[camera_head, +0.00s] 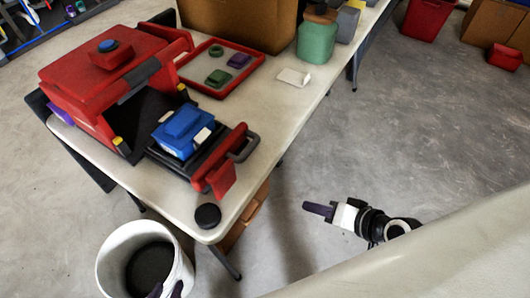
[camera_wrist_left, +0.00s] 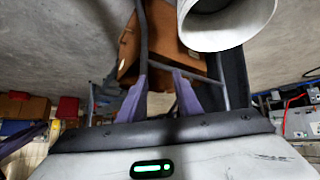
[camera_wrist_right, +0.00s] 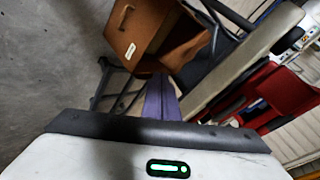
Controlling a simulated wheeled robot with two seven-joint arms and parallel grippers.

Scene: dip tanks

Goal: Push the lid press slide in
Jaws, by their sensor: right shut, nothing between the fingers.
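The lid press (camera_head: 75,75) is a red box-shaped machine on the table. Its slide (camera_head: 206,168) sticks out toward the table's front right, a black tray with a red front and a grey handle (camera_head: 243,148). A blue block-shaped thing (camera_head: 182,132) with white parts sits on the slide.
A white bucket (camera_head: 112,262) stands below the table's front corner. A black disc (camera_head: 208,215) lies on that corner. Behind the slide are a red-rimmed tray (camera_head: 218,93) with small parts, a white block (camera_head: 293,77) and a green jar (camera_head: 316,42).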

